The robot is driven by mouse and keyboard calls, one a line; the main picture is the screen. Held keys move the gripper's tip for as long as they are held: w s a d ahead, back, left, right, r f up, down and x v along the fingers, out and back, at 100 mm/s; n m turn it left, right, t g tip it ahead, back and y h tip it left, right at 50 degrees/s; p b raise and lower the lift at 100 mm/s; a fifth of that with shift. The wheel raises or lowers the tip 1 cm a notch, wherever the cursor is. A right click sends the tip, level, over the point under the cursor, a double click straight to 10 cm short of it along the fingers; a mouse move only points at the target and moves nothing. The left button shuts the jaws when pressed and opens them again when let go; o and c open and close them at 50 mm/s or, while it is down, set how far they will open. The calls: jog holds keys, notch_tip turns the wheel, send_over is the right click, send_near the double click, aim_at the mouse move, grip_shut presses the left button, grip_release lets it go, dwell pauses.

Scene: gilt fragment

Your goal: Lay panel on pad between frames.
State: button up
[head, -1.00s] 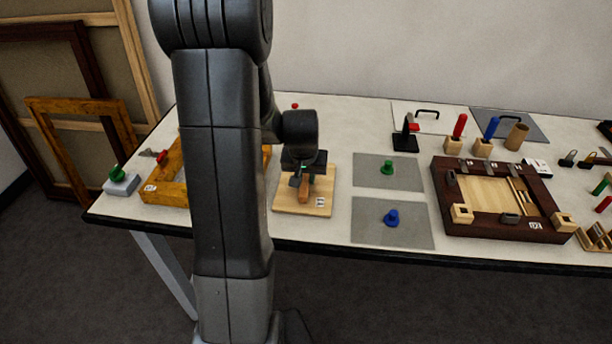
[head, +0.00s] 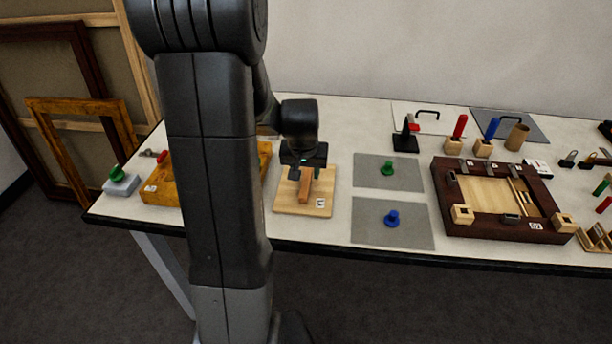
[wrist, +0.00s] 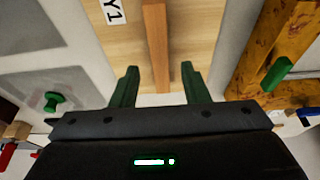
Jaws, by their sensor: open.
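The light wood panel (head: 283,204) lies flat on the table between the yellow-gold frame (head: 164,194) and the dark brown frame (head: 447,222). An orange-brown bar handle (head: 305,186) stands on it, beside a white label. My gripper (head: 307,160) is over the far part of the handle. In the wrist view, the green fingers (wrist: 160,86) are spread on either side of the handle (wrist: 155,40), with a gap each side. The panel (wrist: 188,25) fills the upper middle there. I cannot tell whether a pad lies under the panel. My arm hides part of the gold frame.
Grey sheets with a green knob (head: 387,168) and a blue knob (head: 392,217) lie right of the panel. A grey block with a green knob (head: 119,181) is at the left end. Red and blue handles (head: 460,127) stand upright behind the dark frame.

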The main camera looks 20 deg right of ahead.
jog(key=v, duration=0.9)
